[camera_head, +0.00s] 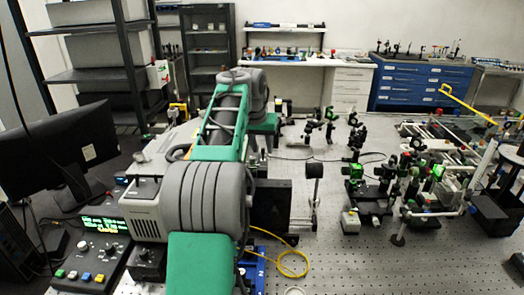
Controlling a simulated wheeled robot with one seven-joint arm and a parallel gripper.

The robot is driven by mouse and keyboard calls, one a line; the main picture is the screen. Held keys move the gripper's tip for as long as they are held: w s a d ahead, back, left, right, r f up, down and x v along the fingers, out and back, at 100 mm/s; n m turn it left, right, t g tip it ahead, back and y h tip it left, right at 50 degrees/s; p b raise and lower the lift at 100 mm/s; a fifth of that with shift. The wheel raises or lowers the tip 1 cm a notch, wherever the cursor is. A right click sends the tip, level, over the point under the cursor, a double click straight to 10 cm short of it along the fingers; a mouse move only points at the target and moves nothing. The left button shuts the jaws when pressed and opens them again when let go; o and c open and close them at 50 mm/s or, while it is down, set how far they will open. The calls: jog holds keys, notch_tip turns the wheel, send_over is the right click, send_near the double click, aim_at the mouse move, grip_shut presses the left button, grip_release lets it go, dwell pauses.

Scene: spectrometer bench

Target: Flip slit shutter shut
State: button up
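I cannot pick out the slit shutter for certain in the head view. A dark box (271,208) stands on the bench just right of my arm, partly hidden by it. A black round part on a post (315,171) stands to its right. A grey vented housing (147,212) stands left of my arm. My green and grey arm reaches forward over the bench and covers much of the middle. My gripper is not visible, so its opening and its distance from the shutter cannot be told.
A control unit with a green display (102,225) and a monitor (65,150) stand at the left. A yellow cable (292,263) loops on the perforated bench top (345,262). Several optical mounts (372,190) crowd the right. The front right of the bench is mostly clear.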

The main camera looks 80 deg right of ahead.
jog(key=shift+d+f, duration=0.2)
jog(key=shift+f, duration=0.25)
grip_shut()
jog(key=shift+r, duration=0.1)
